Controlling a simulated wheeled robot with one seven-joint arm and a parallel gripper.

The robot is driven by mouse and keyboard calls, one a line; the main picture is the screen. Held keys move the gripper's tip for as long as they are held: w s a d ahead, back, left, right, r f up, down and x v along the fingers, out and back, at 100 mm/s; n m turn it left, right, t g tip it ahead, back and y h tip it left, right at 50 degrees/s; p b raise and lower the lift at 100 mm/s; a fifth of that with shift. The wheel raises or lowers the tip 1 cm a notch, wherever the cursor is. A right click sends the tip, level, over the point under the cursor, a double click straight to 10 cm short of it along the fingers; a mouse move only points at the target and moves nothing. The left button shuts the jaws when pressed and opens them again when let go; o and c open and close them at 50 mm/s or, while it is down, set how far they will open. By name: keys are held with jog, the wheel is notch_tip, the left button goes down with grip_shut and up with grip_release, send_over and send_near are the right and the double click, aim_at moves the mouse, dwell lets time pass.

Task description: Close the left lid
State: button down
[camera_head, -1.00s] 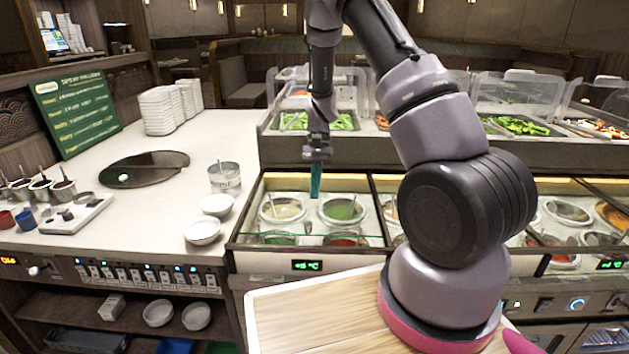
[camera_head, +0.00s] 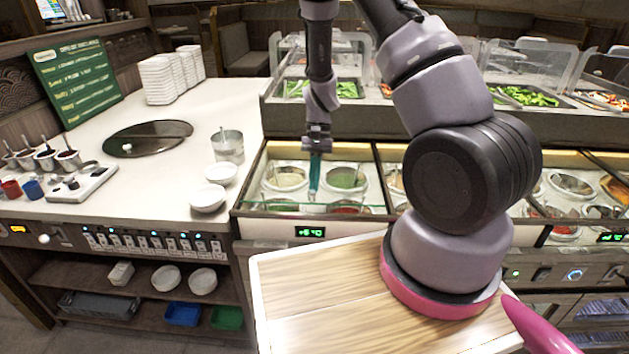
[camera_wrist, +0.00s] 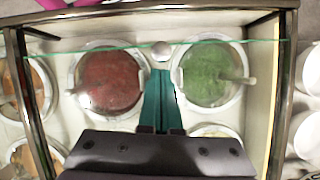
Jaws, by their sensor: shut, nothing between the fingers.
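The left lid (camera_head: 262,207) is a clear glass panel with a green edge over the left sauce well unit; its edge also crosses the wrist view (camera_wrist: 235,43). A round metal knob (camera_wrist: 161,51) sits at the middle of that edge. My gripper (camera_head: 313,195) has teal fingers held together, with nothing between them. It points down over the unit, near the front edge of the glass. In the wrist view the fingertips (camera_wrist: 161,73) are close to the knob; I cannot tell whether they touch it. The lid's tilt is hard to judge.
Under the glass are a red sauce pot (camera_wrist: 110,82) and a green one (camera_wrist: 208,77), with ladles. White bowls (camera_head: 207,197) and a metal canister (camera_head: 228,146) stand on the counter at left. A salad bar (camera_head: 350,117) rises behind. My arm hides part of the neighbouring wells.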

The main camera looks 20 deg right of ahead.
jog(key=s, duration=0.1)
jog(key=s+a, duration=0.1)
jog(key=s, duration=0.2)
jog(key=shift+s+a, duration=0.25)
jog(key=shift+s, duration=0.1)
jog(key=v, duration=1.1)
notch_tip(320, 180, up, 17)
jog(key=t, duration=0.5)
send_over(313, 203)
jog(key=w+d, duration=0.1)
jog(key=d, duration=0.3)
jog(key=s+d+r+t, duration=0.1)
jog(key=s+r+t, duration=0.2)
jog(key=s+r, duration=0.2)
jog(key=s+d+r+n+t, duration=0.1)
jog(key=s+d+r+t, duration=0.1)
jog(key=s+r, duration=0.4)
jog(key=shift+r+t, duration=0.7)
jog(key=shift+r, duration=0.15)
jog(key=shift+d, duration=0.15)
